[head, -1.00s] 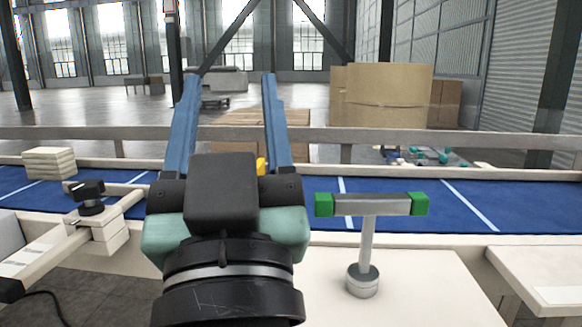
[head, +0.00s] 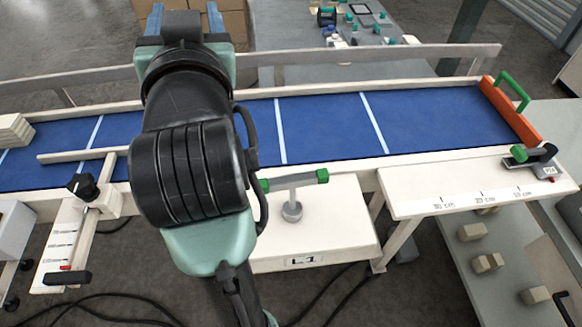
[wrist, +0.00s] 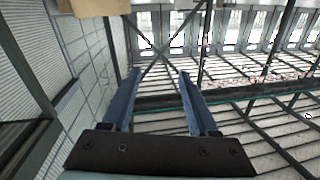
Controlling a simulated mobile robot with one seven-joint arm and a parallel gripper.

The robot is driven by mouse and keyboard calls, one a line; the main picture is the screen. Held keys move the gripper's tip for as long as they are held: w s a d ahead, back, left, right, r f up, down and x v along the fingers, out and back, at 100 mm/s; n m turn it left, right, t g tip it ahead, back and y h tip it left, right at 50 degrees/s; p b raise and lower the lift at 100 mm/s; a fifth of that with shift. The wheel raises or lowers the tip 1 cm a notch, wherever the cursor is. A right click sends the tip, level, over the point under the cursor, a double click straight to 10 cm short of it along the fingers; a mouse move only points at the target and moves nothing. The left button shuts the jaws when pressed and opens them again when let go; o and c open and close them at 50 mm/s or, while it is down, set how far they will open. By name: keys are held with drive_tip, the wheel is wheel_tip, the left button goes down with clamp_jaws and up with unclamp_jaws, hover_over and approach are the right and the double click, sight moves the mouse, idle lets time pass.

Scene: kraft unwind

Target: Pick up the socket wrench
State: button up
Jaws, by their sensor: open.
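A T-shaped tool with a grey bar and green ends (head: 292,182), which looks like the socket wrench, stands upright on its round base on the white L1 table. My arm hides part of its left green end in the head view. My gripper (wrist: 160,72) is open and empty, its two blue fingers apart. In the head view the fingers show only in part at the top edge, well away from the tool. The wrist view shows the hall wall and windows, not the tool.
A blue conveyor (head: 330,128) with white rails runs behind the L1 table (head: 335,238). A white ruler table (head: 420,190) stands to the right, with an orange stop (head: 510,110) behind it. A sliding stop (head: 95,200) is at left. Cables lie on the floor.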

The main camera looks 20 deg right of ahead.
drive_tip(key=w+d+r+m+g+h+p, duration=0.1)
drive_tip(key=w+d+r+m+g+p, duration=0.15)
drive_tip(key=d+p, duration=0.2)
drive_tip(key=m+g+y+p, duration=0.2)
drive_tip(key=m+g+p, duration=0.5)
drive_tip(key=m+g, duration=0.8)
approach(293, 179)
drive_tip(key=shift+w+f+n, duration=0.2)
drive_tip(key=shift+w+n, duration=0.05)
drive_tip(key=shift+w, duration=0.15)
drive_tip(key=shift+g, duration=0.35)
drive_tip(key=f+b, duration=0.1)
drive_tip(key=f, duration=0.1)
drive_tip(key=f+b, duration=0.1)
drive_tip(key=f, duration=0.1)
drive_tip(key=d+f+b, duration=0.1)
drive_tip(key=f, duration=0.2)
drive_tip(key=shift+s+b, duration=0.35)
drive_tip(key=f+b, duration=0.2)
drive_tip(key=f, duration=0.1)
drive_tip(key=f+b, duration=0.1)
drive_tip(key=shift+w+d+f, duration=0.1)
drive_tip(key=shift+d+f, duration=0.15)
drive_tip(key=shift+d, duration=0.15)
drive_tip(key=shift+f+p, duration=0.3)
drive_tip(key=shift+p, duration=0.35)
drive_tip(key=shift+f, duration=0.45)
drive_tip(key=shift+w, duration=0.1)
clamp_jaws()
